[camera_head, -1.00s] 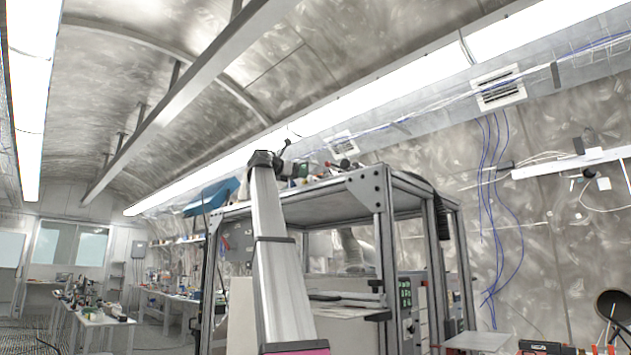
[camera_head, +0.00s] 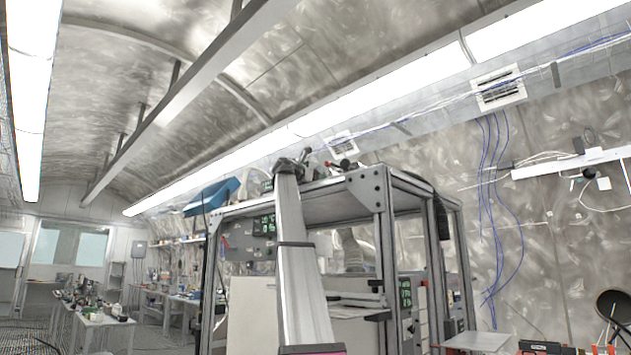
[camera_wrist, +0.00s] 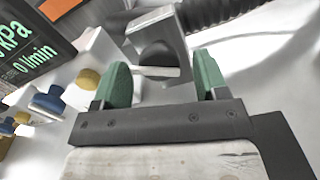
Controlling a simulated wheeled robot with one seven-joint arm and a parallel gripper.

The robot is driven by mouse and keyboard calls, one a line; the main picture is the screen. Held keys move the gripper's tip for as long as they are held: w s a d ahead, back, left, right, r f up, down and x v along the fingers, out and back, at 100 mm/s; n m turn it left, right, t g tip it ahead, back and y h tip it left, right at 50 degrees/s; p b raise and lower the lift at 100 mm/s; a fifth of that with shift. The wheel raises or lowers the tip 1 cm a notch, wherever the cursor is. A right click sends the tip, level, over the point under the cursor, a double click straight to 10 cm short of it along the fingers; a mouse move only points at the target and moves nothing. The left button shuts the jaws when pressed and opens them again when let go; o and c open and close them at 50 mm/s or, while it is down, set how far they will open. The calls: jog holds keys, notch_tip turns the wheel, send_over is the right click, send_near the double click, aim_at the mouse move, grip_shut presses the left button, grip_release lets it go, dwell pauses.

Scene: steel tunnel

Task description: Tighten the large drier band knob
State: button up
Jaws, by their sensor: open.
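My gripper (camera_wrist: 162,72) shows in the wrist view with its two green fingers wide apart and nothing held. Just beyond and between the fingertips is a grey metal bracket (camera_wrist: 152,30) with a dark rounded part under it and a light flat bar (camera_wrist: 160,73) across the gap. I cannot tell whether the bar is the large drier band knob or whether a finger touches it. A black ribbed hose (camera_wrist: 212,10) runs behind the bracket. A yellow knob (camera_wrist: 88,79) and a blue knob (camera_wrist: 47,101) stand left of the fingers. In the head view my gripper cannot be made out.
A display panel reading kPa and l/min (camera_wrist: 28,50) is at the left of the wrist view. In the head view a metal-framed rig (camera_head: 385,230) stands ahead, with a blue object (camera_head: 212,195) on top. Cluttered tables (camera_head: 95,315) stand at the left.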

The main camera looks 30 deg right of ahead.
jog(key=c, duration=0.9)
jog(key=shift+c, duration=0.2)
jog(key=shift+m, duration=0.3)
jog(key=m, duration=0.4)
jog(key=shift+m, duration=2.1)
